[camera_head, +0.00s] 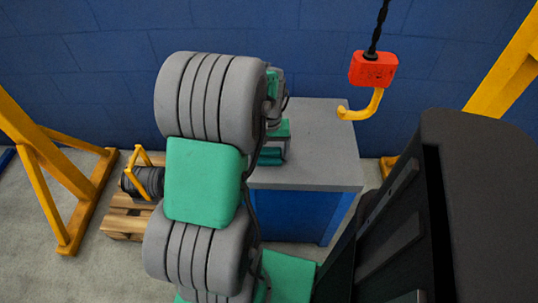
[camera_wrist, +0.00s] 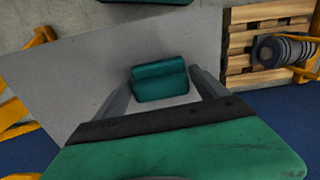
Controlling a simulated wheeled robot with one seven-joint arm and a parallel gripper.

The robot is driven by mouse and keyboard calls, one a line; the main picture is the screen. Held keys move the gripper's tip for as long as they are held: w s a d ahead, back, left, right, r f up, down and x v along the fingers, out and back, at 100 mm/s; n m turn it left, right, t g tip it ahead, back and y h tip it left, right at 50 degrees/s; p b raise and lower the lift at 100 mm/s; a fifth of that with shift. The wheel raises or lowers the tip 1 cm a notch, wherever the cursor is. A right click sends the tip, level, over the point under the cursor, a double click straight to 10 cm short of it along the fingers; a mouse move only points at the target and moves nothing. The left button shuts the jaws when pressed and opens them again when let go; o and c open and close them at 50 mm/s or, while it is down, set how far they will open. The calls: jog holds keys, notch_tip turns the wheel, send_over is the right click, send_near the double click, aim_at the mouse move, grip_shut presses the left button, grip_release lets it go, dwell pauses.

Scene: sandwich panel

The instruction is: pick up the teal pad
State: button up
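The teal pad (camera_wrist: 160,84) is a small dark block with a ridge across it. In the wrist view it lies on the grey tabletop (camera_wrist: 75,85). My gripper (camera_wrist: 160,78) is open, with one finger to the left of the pad and one to the right. A gap shows on each side, and nothing is held. How high the fingertips are above the tabletop is hard to tell. In the head view the pad (camera_head: 270,158) shows partly at the left of the grey-topped blue cabinet (camera_head: 325,165), below my gripper; my arm hides the rest and the fingertips.
A red block with a yellow hook (camera_head: 373,70) hangs on a black cable above the cabinet's back right. A wooden pallet (camera_head: 125,222) with a dark roll (camera_head: 146,183) stands to the left. Yellow frames stand at both sides. The tabletop around the pad is clear.

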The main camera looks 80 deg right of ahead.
aim_at(270, 151)
jog(key=c, duration=1.1)
jog(key=r+p, duration=0.1)
jog(key=r, duration=0.3)
jog(key=shift+s, duration=0.2)
jog(key=s+a+r+p, duration=0.2)
jog(key=s+a+r, duration=0.3)
jog(key=s+r, duration=0.4)
jog(key=s, duration=0.3)
jog(key=shift+s+a, duration=0.2)
jog(key=shift+s, duration=0.05)
